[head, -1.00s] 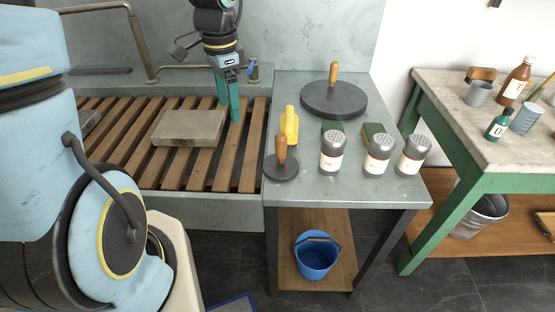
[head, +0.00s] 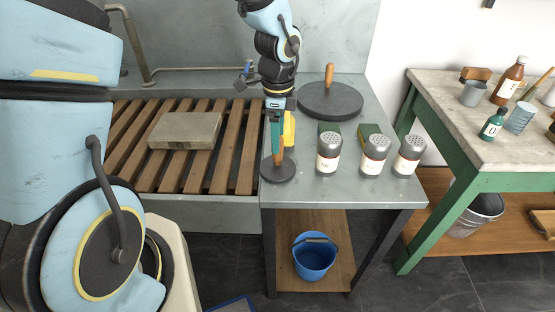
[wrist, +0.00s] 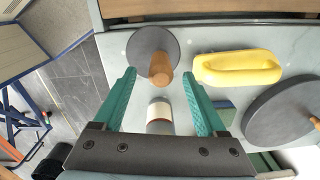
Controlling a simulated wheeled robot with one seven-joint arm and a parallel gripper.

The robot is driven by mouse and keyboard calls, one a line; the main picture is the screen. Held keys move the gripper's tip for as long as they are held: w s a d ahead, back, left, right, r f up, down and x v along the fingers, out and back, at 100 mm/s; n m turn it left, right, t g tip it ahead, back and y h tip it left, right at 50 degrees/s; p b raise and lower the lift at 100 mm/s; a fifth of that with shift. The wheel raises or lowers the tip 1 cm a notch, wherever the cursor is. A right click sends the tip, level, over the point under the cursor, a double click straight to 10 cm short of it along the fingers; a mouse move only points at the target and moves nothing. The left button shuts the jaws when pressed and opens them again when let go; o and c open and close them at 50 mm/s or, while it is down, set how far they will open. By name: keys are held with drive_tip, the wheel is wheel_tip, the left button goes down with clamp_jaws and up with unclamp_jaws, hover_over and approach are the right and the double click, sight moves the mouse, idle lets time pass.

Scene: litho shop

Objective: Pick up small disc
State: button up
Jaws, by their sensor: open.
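The small disc (head: 283,174) is dark grey and round, with an upright wooden knob handle (head: 280,158). It lies flat near the front left corner of the grey side table. My gripper (head: 277,148) is open and empty, fingers down, just above the disc at its handle. In the wrist view, the small disc (wrist: 147,42) is ahead of my gripper (wrist: 159,75). Its handle (wrist: 160,70) shows between the two teal fingertips, with a gap on each side. I cannot tell how far down the fingers reach along the handle.
A yellow handled tool (wrist: 238,67) lies close beside the disc. A larger disc (head: 331,102) with a wooden handle stands behind. Several shakers (head: 328,160) stand to the right. A slatted bed (head: 232,150) with a stone slab (head: 185,131) is at left.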

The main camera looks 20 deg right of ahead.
sight(277, 156)
drive_tip(key=shift+f, duration=1.35)
drive_tip(key=shift+c, duration=0.2)
clamp_jaws()
drive_tip(key=shift+r, duration=0.1)
